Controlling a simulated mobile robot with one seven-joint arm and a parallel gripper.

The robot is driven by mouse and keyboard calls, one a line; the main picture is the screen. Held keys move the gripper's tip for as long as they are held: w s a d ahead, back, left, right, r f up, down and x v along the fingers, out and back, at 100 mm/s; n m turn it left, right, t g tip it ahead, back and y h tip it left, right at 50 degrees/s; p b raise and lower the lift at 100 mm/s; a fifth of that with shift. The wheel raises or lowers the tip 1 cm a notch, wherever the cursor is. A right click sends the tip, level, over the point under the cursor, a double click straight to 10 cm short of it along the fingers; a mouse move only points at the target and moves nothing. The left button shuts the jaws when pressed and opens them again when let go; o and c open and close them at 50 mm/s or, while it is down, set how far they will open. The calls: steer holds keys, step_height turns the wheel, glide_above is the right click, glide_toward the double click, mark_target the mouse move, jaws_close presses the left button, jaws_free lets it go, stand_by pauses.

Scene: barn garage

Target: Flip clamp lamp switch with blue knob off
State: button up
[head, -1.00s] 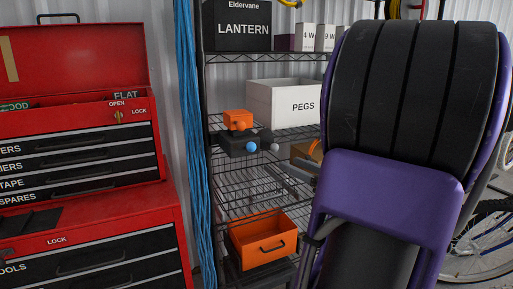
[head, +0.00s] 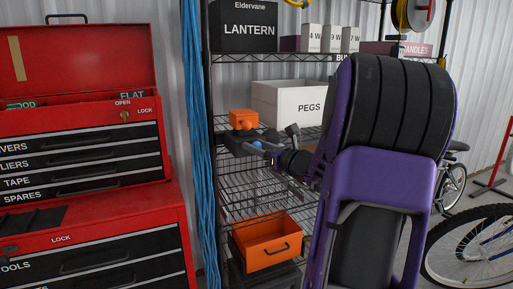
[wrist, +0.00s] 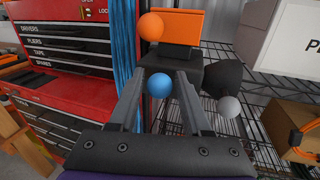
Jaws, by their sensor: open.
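The lamp-like unit sits on the wire shelf, with an orange block (head: 243,117) on top and a dark body (head: 236,143) below. In the wrist view it shows an orange block (wrist: 180,25), an orange ball knob (wrist: 151,27), a blue ball knob (wrist: 159,85) and a grey ball knob (wrist: 229,106). The blue knob also shows in the head view (head: 257,145). My gripper (wrist: 159,80) is open, with one finger on each side of the blue knob in the wrist view. Contact cannot be told. In the head view my gripper (head: 271,151) is at the unit's front right.
A white PEGS bin (head: 290,103) stands behind and to the right. An orange drawer box (head: 267,243) is on a lower shelf. Blue cords (head: 197,150) hang at the left, beside a red tool chest (head: 75,130). An orange-brown box (wrist: 292,128) lies right.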

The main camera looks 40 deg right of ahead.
steer(key=shift+w, duration=0.15)
jaws_close()
